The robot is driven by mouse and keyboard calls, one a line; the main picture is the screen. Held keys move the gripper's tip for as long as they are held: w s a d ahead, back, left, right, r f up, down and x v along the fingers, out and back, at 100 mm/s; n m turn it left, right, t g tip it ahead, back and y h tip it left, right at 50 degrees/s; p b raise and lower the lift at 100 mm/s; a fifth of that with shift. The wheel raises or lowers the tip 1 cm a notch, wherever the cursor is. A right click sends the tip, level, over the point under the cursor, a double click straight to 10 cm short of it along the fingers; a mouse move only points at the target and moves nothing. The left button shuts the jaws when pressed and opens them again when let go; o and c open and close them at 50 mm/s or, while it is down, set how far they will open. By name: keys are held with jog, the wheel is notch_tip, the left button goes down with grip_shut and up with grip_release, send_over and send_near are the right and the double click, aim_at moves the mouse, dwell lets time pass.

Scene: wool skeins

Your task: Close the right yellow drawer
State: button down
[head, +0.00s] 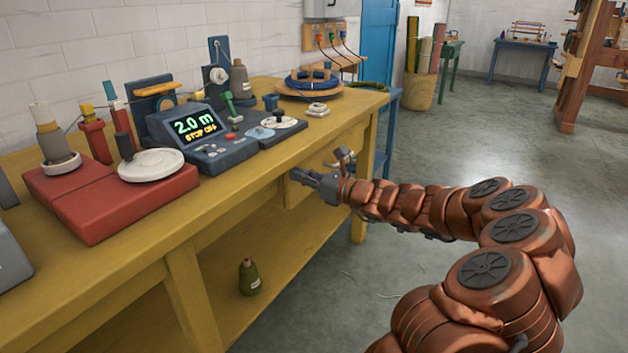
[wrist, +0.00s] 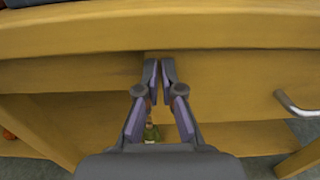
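The right yellow drawer (head: 298,194) is under the bench top at its right end. In the wrist view its plain front (wrist: 235,82) fills the right half, with a curved metal handle (wrist: 298,106) at the far right. I cannot tell how far it stands out. My gripper (head: 308,178) is at the drawer front, hiding part of it in the head view. In the wrist view my gripper (wrist: 160,64) has its fingertips almost together, with nothing held, near the drawer's left edge and left of the handle. Contact with the front cannot be told.
The yellow bench (head: 130,262) bears a red machine (head: 110,205), a display box (head: 195,130) and a blue coil (head: 312,82). A green bottle (head: 249,277) stands on the lower shelf. The floor (head: 440,130) right of the bench is open.

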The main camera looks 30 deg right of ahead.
jog(key=shift+a+r, duration=0.1)
jog(key=shift+a, duration=0.15)
jog(key=p+v, duration=0.5)
jog(key=v, duration=0.9)
jog(key=shift+d, duration=0.35)
